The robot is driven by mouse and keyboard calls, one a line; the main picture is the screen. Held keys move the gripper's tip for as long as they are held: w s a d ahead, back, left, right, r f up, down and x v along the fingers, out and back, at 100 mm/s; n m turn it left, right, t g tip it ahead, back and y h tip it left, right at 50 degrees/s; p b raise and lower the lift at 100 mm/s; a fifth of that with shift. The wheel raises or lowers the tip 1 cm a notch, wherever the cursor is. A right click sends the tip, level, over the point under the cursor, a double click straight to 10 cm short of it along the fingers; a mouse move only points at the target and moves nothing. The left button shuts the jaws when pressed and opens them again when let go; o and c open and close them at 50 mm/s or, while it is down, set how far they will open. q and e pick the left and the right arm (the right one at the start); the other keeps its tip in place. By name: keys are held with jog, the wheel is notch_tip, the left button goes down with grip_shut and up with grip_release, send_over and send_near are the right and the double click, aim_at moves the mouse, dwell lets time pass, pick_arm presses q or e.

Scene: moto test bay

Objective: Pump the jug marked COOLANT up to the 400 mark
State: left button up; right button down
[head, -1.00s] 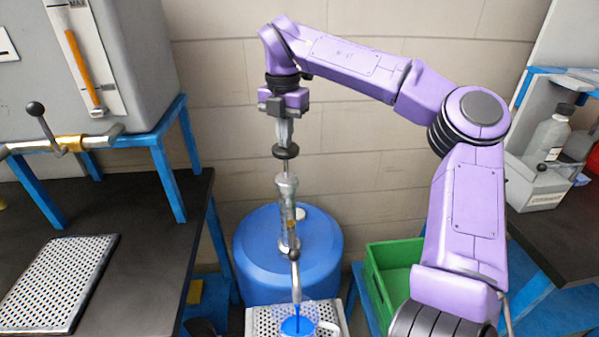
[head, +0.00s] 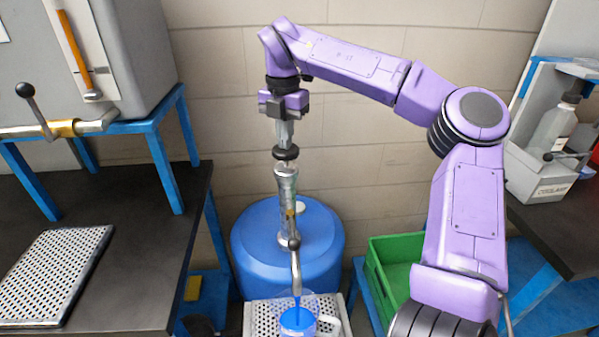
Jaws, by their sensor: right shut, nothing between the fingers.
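A clear jug (head: 311,327) with a white handle stands under the pump spout (head: 295,268), with blue liquid in its lower part. A blue stream runs from the spout into it. Its label and marks cannot be read. The metal hand pump (head: 286,205) stands on a blue drum (head: 255,250). Its black plunger knob (head: 286,154) sits just above the pump barrel, with little rod showing. My right gripper (head: 284,143) is shut and empty, fingers pointing down, with its tips at the top of the knob, seemingly touching it. My left gripper is out of view.
The jug stands on a perforated tray (head: 258,318). A green crate (head: 395,247) is right of the drum. At left are a dark bench (head: 130,240) and a grey tank (head: 130,60) with a lever tap (head: 60,127). A bottle (head: 552,130) stands in a rack at right.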

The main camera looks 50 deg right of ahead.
jog(key=shift+f, duration=0.45)
jog(key=shift+f+b, duration=0.45)
jog(key=shift+b, duration=0.2)
jog(key=shift+r+p, duration=3.1)
jog(key=shift+r, duration=0.75)
jog(key=shift+f, duration=0.2)
jog(key=shift+f+b, duration=3.05)
jog(key=shift+f, duration=0.1)
jog(key=shift+f+b, duration=0.45)
jog(key=shift+f, duration=0.1)
jog(key=shift+r, duration=0.1)
